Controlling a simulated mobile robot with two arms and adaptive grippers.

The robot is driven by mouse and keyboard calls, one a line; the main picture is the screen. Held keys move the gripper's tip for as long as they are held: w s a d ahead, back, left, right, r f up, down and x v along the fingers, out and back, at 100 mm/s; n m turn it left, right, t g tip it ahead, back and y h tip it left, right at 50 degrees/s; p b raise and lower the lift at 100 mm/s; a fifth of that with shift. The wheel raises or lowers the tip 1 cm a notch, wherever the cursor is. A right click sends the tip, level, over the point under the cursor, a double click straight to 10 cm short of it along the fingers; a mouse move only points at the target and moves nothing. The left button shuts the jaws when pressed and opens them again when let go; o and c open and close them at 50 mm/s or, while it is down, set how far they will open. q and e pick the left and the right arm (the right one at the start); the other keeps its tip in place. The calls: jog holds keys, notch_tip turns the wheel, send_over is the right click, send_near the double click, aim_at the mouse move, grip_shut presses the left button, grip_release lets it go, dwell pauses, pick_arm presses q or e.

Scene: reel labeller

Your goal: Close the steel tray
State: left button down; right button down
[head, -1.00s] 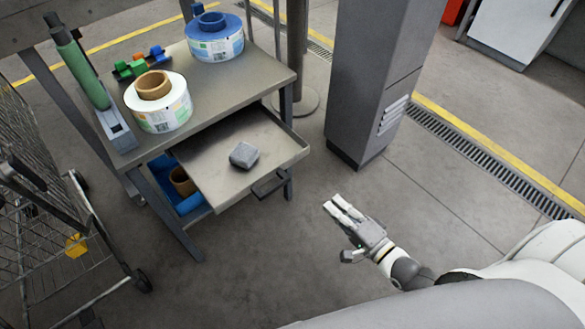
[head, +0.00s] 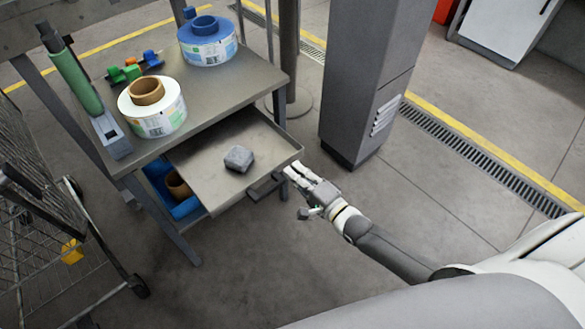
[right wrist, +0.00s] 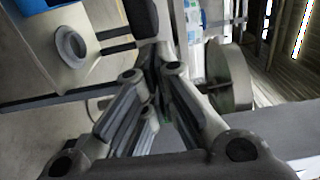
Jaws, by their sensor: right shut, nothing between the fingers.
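The steel tray (head: 203,168) is pulled out from under the top of the grey work table, in the head view. In the right wrist view the closed fingers (right wrist: 155,80) point at a dark bar, which looks like the handle (right wrist: 140,18). My left gripper is not in view.
The table top (head: 215,100) holds a white label reel (head: 155,115), a blue reel (head: 207,48) and a green cylinder (head: 80,85). A blue bin (head: 185,208) sits below. A grey pillar (head: 360,90) stands right of the table, a wire cart (head: 40,230) at left. The floor in front is clear.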

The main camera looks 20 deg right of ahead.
jog(key=shift+w+a, duration=0.25)
jog(key=shift+w, duration=0.35)
